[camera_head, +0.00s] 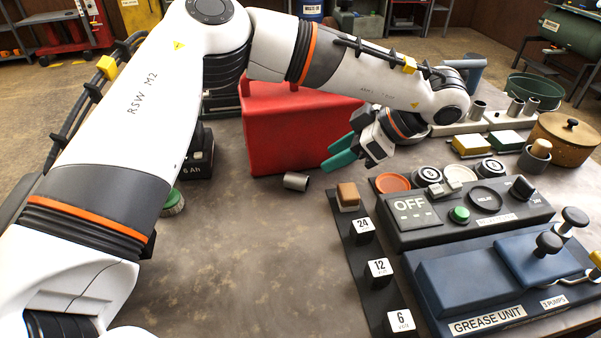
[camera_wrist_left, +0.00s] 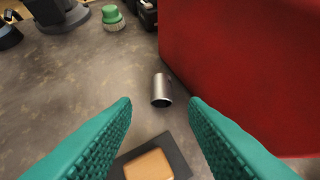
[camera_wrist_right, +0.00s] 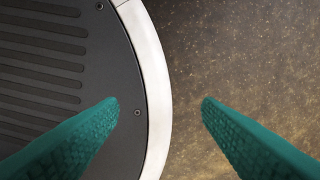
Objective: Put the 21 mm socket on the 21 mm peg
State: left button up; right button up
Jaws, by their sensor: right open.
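A single grey metal socket (camera_head: 296,182) lies on its side on the table, left of my left gripper and in front of the red box. It also shows in the left wrist view (camera_wrist_left: 161,88), between and beyond the fingers, with its dark open end toward me; no size mark is readable. My left gripper (camera_head: 350,145) is open and empty, above the table and apart from the socket. A pale rail (camera_head: 470,127) at the back right carries several upright metal cylinders (camera_head: 478,110); I cannot tell which place is 21 mm. My right gripper (camera_wrist_right: 160,103) is open and empty.
A red box (camera_head: 290,130) stands close behind the socket. A dark strip (camera_head: 363,255) with a tan block (camera_head: 348,195), the OFF control panel (camera_head: 480,222) and the blue grease unit (camera_head: 470,280) fill the right. The table's middle front is clear.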

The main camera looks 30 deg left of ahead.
aim_at(296, 175)
pick_arm(q)
jog(key=x, duration=0.4)
jog(key=shift+s+a, duration=0.1)
jog(key=shift+a, duration=0.05)
jog(key=shift+a+f, duration=0.3)
jog(key=p+x, duration=0.1)
jog(key=x, duration=0.2)
jog(key=shift+a+f, duration=0.2)
jog(key=shift+a, duration=0.1)
jog(key=shift+a+f, duration=0.3)
jog(key=shift+f, duration=0.05)
pick_arm(e)
jog(key=shift+w+r, duration=0.5)
jog(key=shift+r, duration=0.05)
pick_arm(q)
jog(key=c, duration=0.7)
pick_arm(e)
jog(key=shift+s, duration=0.15)
pick_arm(q)
jog(key=shift+r, duration=0.15)
